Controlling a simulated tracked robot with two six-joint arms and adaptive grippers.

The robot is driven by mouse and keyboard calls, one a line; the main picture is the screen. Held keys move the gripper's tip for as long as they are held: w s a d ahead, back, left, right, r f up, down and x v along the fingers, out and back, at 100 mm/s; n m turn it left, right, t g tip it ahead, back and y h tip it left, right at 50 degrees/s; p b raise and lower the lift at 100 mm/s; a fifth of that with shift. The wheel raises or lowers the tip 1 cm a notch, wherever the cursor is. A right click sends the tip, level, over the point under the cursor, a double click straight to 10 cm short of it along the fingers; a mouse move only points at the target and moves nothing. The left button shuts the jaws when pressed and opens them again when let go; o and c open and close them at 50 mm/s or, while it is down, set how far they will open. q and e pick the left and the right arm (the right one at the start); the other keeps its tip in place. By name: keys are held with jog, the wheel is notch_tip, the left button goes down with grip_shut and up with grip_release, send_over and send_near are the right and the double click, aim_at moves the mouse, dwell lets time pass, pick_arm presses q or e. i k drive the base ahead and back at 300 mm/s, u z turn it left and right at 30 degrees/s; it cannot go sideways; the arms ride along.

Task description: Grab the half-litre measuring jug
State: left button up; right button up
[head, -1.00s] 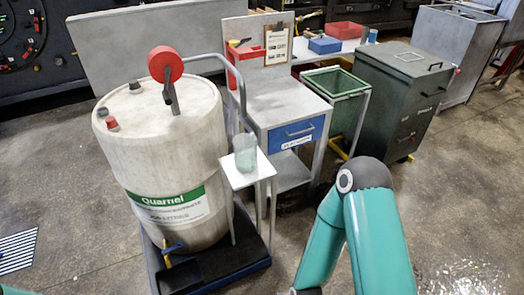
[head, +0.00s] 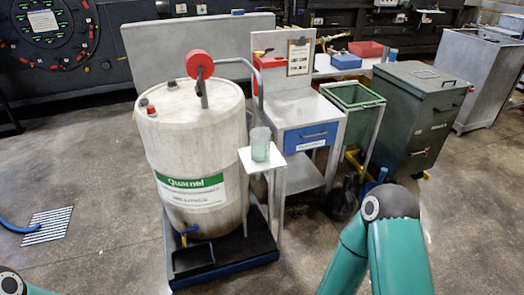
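The measuring jug (head: 260,144) is a small clear, greenish vessel. It stands upright on a small white stand (head: 262,162) just right of the big white drum (head: 195,150). My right arm, teal with a dark joint, comes in at the lower right, well short of the jug; its gripper is out of the picture. Only a small piece of my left arm shows at the lower left corner, and its gripper is not visible either.
The drum stands on a dark blue-edged pallet (head: 225,265) with a tap and black tray in front. A bench with a blue drawer (head: 308,138), a green bin (head: 352,100) and a dark green cabinet (head: 415,115) stand to the right. The floor in front is open.

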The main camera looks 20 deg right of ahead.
aim_at(260, 136)
jog(key=u, duration=0.4)
jog(key=i, duration=1.65)
jog(key=z, duration=0.45)
